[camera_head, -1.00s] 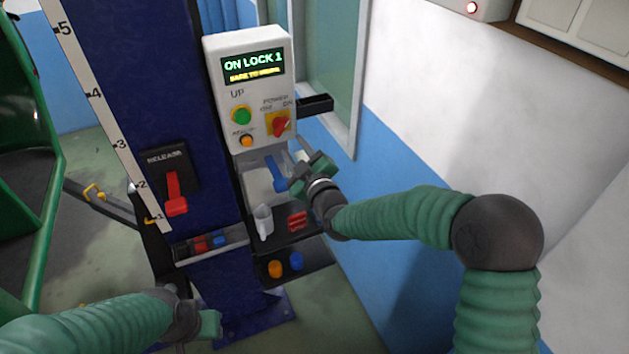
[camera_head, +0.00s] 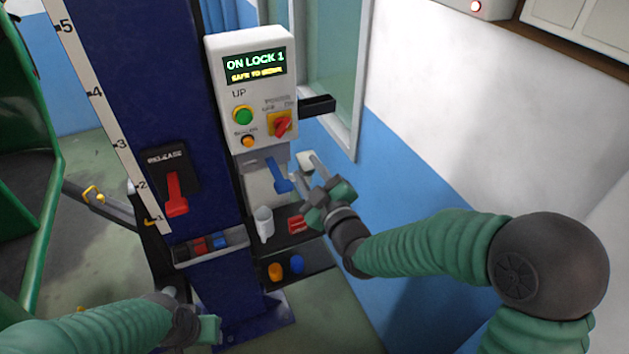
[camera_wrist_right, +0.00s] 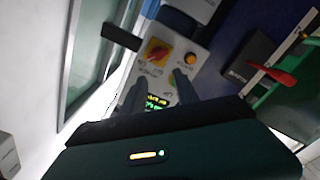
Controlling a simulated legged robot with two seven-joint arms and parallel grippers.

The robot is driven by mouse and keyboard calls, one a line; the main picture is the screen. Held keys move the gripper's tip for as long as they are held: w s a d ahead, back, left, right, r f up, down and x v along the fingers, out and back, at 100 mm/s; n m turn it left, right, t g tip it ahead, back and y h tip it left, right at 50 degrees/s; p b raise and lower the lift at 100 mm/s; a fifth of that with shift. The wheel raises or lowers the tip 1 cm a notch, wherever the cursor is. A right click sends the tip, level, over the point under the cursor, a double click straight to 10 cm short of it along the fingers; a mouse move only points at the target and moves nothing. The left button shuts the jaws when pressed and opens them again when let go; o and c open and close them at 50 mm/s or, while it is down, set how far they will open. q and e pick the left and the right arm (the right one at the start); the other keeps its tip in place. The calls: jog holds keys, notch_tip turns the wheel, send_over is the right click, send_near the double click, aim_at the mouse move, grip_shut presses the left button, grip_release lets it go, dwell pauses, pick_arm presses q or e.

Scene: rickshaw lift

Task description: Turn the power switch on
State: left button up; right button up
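The power switch (camera_head: 282,124) is a red rotary knob on a yellow plate, low right on the white control box (camera_head: 247,60). Its red handle slants up to the right, toward the ON label. It also shows in the right wrist view (camera_wrist_right: 157,52). The display (camera_head: 255,67) is lit and reads "ON LOCK 1". My right gripper (camera_head: 306,175) is below and right of the switch, apart from it. Its two fingers (camera_wrist_right: 160,92) are spread with nothing between them. My left gripper (camera_head: 212,330) is low at the bottom left; its fingers are unclear.
A green UP button (camera_head: 242,115) and an orange button (camera_head: 248,141) sit left of the switch. A blue lever (camera_head: 278,176) hangs below the box. A red release lever (camera_head: 175,194) is on the blue column (camera_head: 185,100). A black bar (camera_head: 318,105) juts out right of the box.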

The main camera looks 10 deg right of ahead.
jog(key=v, duration=0.3)
jog(key=shift+w, duration=0.1)
jog(key=shift+a+b, duration=0.1)
jog(key=shift+b, duration=0.25)
